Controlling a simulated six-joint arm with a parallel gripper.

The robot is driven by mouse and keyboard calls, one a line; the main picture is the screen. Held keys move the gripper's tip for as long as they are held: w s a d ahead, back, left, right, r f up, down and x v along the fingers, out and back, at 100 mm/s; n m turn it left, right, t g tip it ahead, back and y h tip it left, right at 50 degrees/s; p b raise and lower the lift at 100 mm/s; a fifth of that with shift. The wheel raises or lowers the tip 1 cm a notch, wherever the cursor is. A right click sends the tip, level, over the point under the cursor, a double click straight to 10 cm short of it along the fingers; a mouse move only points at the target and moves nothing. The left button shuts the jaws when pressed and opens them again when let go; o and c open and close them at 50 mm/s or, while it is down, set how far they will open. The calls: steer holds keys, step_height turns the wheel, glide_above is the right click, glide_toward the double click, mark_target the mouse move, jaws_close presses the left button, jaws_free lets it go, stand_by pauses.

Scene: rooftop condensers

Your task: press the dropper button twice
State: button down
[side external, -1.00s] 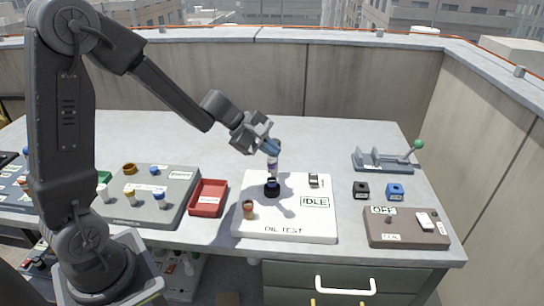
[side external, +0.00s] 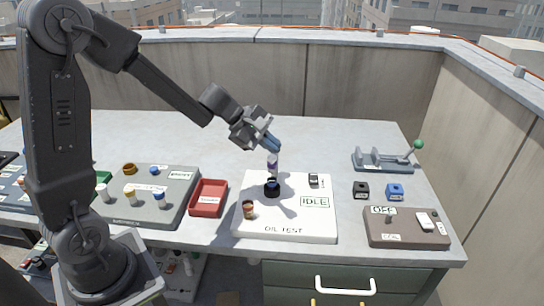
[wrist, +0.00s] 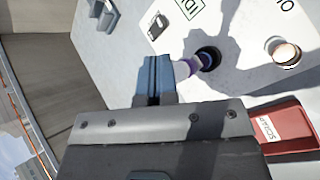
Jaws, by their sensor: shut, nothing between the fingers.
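The dropper (side external: 272,164), slim with a purple band, stands upright over a black round holder (side external: 272,187) on the white OIL TEST board (side external: 285,227). In the wrist view the dropper's purple part (wrist: 187,68) shows beside my fingertips, with the dark holder ring (wrist: 208,58) behind it. My gripper (side external: 272,145) is shut and empty, its blue fingers tilted down just above the dropper's top. It also shows in the wrist view (wrist: 155,75). The button on top is not clearly visible, and I cannot tell whether the fingers touch it. The board's display (side external: 315,202) reads IDLE.
A brown-topped vial (side external: 249,209) stands on the board's front left. A red tray (side external: 209,198) lies to its left. Black (side external: 361,190) and blue (side external: 395,191) blocks, a brown switch box (side external: 407,228) and a green-knobbed lever fixture (side external: 385,161) are at right. The bench behind is clear.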

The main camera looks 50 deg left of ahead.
mark_target(271, 158)
steer(key=shift+r, duration=0.2)
steer(key=shift+r, duration=2.45)
steer(key=s+d+r+m+g+y, duration=0.1)
steer(key=s+d+r+m, duration=0.1)
steer(key=s+d+m, duration=0.3)
steer(key=s+d+r+m+g+y, duration=0.1)
steer(key=s+d+r+m, duration=0.1)
steer(key=s+m, duration=0.5)
steer(key=s+a+m+y, duration=0.1)
steer(key=s+m+y, duration=0.2)
steer(key=s+m, duration=0.4)
steer(key=s, duration=0.4)
steer(key=shift+s+a+f+y, duration=0.2)
steer(key=shift+f+y, duration=0.1)
steer(key=shift+y, duration=0.1)
